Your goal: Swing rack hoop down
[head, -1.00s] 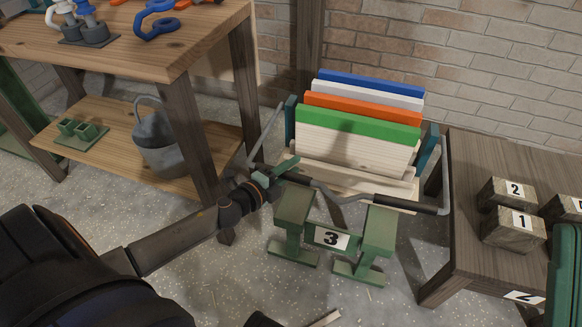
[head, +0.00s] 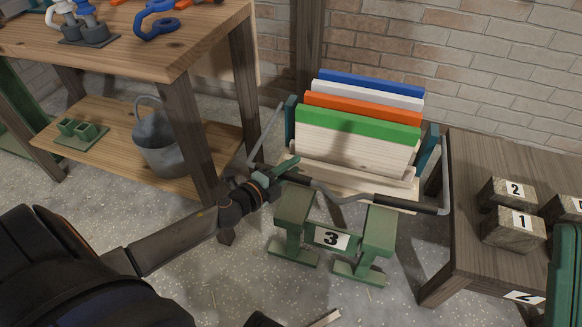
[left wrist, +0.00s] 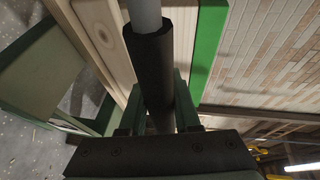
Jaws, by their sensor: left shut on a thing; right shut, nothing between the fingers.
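The rack hoop (head: 345,197) is a bent grey bar with black grip sleeves. It runs across the front of the rack, below the tops of the coloured boards, with side arms rising at left and right. The rack (head: 432,150) holds upright boards with blue, white, orange and green edges. My left gripper (head: 285,172) is shut on the hoop's left sleeve, and its green fingers partly hide that sleeve. In the left wrist view the black sleeve (left wrist: 150,62) runs between the two fingers (left wrist: 158,112).
A green trestle stand (head: 378,232) marked 3 is under the rack's front. A wooden workbench (head: 185,55) with a metal watering can (head: 160,140) on its lower shelf stands at left. A low dark table (head: 462,185) with numbered blocks stands close at right.

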